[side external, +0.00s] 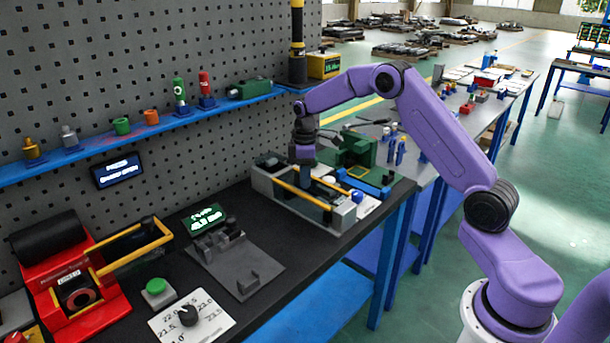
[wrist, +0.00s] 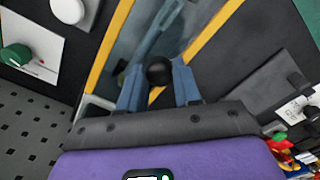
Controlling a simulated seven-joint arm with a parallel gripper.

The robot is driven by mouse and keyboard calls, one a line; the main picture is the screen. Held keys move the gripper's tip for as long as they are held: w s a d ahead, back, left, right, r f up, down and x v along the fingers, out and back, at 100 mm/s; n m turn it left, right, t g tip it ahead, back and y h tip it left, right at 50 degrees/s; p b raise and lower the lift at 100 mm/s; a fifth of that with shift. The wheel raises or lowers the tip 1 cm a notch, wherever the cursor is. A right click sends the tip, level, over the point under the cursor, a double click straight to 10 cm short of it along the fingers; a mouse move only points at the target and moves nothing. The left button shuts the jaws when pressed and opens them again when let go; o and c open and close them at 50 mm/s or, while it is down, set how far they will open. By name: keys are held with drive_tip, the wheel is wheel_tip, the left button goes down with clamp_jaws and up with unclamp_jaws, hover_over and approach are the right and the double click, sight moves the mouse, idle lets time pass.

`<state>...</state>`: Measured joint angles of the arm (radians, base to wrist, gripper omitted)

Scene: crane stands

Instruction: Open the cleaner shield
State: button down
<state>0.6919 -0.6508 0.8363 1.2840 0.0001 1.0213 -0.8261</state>
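The cleaner shield is the yellow-edged, see-through cover (side external: 307,191) on a grey box on the dark bench, in the middle of the side view. It looks lowered over the box. Its glassy panel (wrist: 143,38) and yellow edges fill the middle of the wrist view. My gripper (side external: 304,163) points down at the shield's back part. In the wrist view, my gripper's two blue fingers (wrist: 158,74) are apart, one on each side of a round black knob (wrist: 159,71). I cannot tell whether they touch the knob. The side view hides this contact.
A green fixture (side external: 357,150) and a blue bar (side external: 365,181) stand right behind the box. A red machine (side external: 75,277), a green button (side external: 156,286), a dial (side external: 188,315) and a grey plate (side external: 240,266) lie to the left. A blue shelf (side external: 215,112) runs above.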

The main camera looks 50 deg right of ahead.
drive_tip(key=a, duration=0.9)
drive_tip(key=shift+a, duration=0.3)
drive_tip(key=c, duration=0.8)
unclamp_jaws()
wheel_tip(320, 180, up, 18)
drive_tip(key=shift+f, duration=0.25)
